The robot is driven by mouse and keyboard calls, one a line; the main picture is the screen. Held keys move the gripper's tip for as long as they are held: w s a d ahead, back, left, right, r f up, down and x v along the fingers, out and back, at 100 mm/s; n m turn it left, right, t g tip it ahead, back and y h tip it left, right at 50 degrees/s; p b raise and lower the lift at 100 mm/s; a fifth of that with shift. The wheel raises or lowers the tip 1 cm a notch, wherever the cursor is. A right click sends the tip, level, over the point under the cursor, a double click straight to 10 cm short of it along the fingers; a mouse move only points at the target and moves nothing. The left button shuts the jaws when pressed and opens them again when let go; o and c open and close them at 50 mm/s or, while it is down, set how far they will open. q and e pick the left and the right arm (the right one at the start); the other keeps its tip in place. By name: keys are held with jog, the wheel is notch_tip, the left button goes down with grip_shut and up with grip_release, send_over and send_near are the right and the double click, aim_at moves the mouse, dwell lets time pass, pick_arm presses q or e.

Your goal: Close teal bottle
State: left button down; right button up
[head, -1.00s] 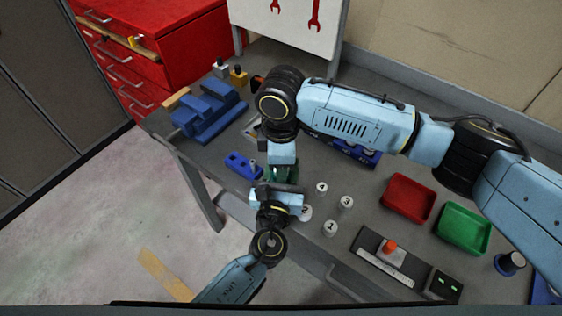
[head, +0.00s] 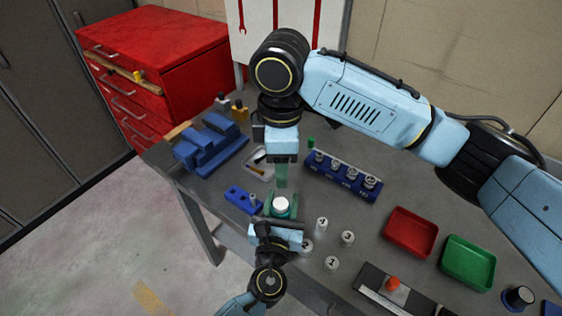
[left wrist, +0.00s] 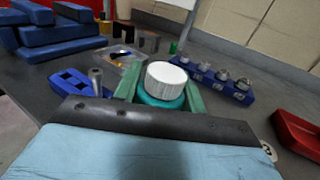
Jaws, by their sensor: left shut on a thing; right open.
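The teal bottle (left wrist: 160,102) stands upright between the green fingers of my left gripper (head: 281,208), which is shut on it near the table's front edge. A white ribbed cap (head: 281,204) sits on top of the bottle and looks level; it also shows in the left wrist view (left wrist: 166,80). I cannot tell how tightly it is seated. My right gripper (head: 281,176) points down from above, open and empty, with its fingertips apart from the cap. Most of the bottle's body is hidden by the left gripper.
A blue block (head: 242,199) and a grey tray (head: 258,163) are to the left. Red (head: 411,232) and green (head: 468,262) trays lie right.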

pick_arm(q)
jog(key=c, duration=0.7)
grip_release()
jog(key=shift+c, duration=0.2)
jog(key=s+a+b, duration=0.1)
jog(key=s+a, duration=0.1)
jog(key=s, duration=1.1)
jog(key=shift+s, duration=0.15)
